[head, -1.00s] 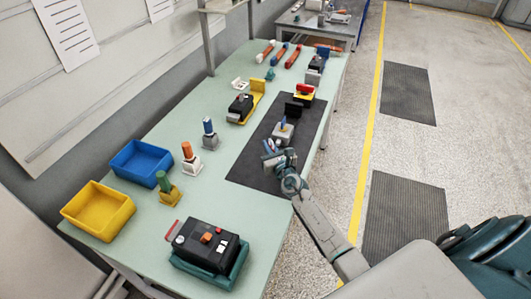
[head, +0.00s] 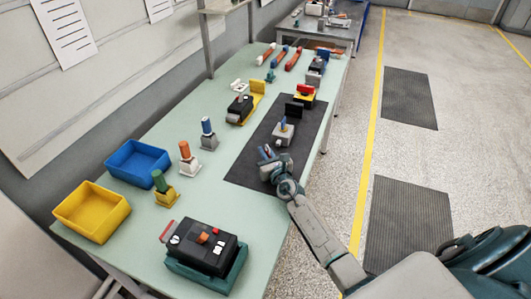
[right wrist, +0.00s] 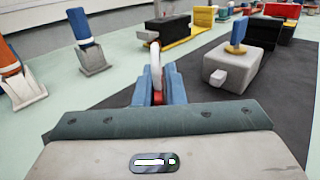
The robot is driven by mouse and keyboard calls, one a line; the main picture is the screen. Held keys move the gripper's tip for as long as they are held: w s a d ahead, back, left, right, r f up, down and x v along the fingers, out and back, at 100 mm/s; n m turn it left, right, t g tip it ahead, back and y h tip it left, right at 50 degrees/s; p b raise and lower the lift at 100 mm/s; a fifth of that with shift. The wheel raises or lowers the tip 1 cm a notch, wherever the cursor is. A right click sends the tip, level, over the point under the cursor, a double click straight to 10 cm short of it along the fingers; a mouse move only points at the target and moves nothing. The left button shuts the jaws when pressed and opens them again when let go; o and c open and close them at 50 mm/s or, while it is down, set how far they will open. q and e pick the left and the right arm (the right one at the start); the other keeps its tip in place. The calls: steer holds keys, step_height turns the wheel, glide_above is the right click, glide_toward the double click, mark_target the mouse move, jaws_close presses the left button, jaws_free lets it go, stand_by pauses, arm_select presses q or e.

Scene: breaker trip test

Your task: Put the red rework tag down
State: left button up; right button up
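My right gripper (head: 267,154) is over the near part of the dark mat (head: 243,172). In the right wrist view its blue fingers (right wrist: 157,86) are close together on a small red piece (right wrist: 158,98), which looks like the red rework tag. A white loop (right wrist: 156,62) rises from it. Most of the tag is hidden between the fingers and behind the gripper body. A grey block with a blue lever (head: 283,135) stands on the mat just beyond the gripper, apart from it. My left gripper is out of view.
Yellow (head: 91,212) and blue (head: 138,161) bins stand at the left. Several coloured-handle pieces stand beside them. A black tester (head: 207,246) in a teal tray is at the near end. A red-and-yellow switch block (head: 305,94) stands at the mat's far end.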

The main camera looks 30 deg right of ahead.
steer(key=shift+o, duration=1.4)
steer(key=shift+r, duration=0.15)
steer(key=shift+s+p, duration=0.35)
steer(key=s, duration=0.7)
steer(key=s+p, duration=0.1)
steer(key=s, duration=0.3)
steer(key=shift+a, duration=0.3)
steer(key=shift+s, duration=0.15)
